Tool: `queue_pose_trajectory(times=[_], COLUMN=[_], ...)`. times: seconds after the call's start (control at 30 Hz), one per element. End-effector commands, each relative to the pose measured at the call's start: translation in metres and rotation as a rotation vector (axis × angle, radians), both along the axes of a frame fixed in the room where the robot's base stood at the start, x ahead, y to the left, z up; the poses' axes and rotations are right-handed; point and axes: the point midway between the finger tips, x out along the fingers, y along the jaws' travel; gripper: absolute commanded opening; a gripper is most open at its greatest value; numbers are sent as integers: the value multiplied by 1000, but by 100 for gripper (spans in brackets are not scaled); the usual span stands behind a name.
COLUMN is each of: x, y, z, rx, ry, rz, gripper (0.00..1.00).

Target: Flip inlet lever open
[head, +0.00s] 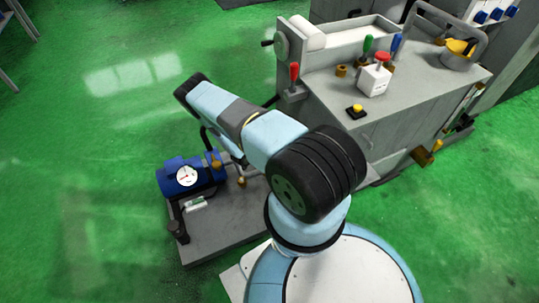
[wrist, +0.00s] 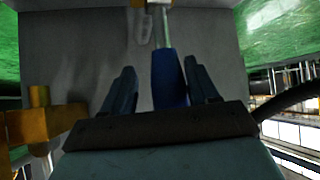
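The inlet lever, as I take it, is a blue handle (wrist: 168,78) on a thin metal rod in the wrist view, with a brass fitting (wrist: 158,3) at its far end. My gripper (wrist: 159,66) is open, with one finger on each side of the blue handle. A gap shows between the left finger and the handle; the right finger is closer, and I cannot tell whether it touches. In the head view my arm reaches over the pump unit and hides the gripper and the lever.
A blue motor (head: 190,177) with a white gauge (head: 187,176) stands on a grey base plate (head: 225,232). A brass valve body (wrist: 40,122) is at the left of the wrist view. The grey grinder cabinet (head: 400,115) stands right of my arm. Green floor lies free at left.

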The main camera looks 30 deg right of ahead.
Motion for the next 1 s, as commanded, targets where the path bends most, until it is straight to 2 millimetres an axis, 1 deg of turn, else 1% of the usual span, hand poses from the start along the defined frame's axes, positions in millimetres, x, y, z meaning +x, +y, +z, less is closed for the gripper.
queue_pose_trajectory(times=[0.23, 0.37, 0.47, 0.8, 1.0], x=[4, 3, 1, -10, -16], y=[1, 10, 22, 73, 93], z=[4, 11, 22, 64, 82], rx=[-2, -2, -2, -1, -1], ry=[-6, -7, -7, -5, -3], rz=[3, 4, 5, 4, 2], gripper=[59, 59, 59, 59, 59])
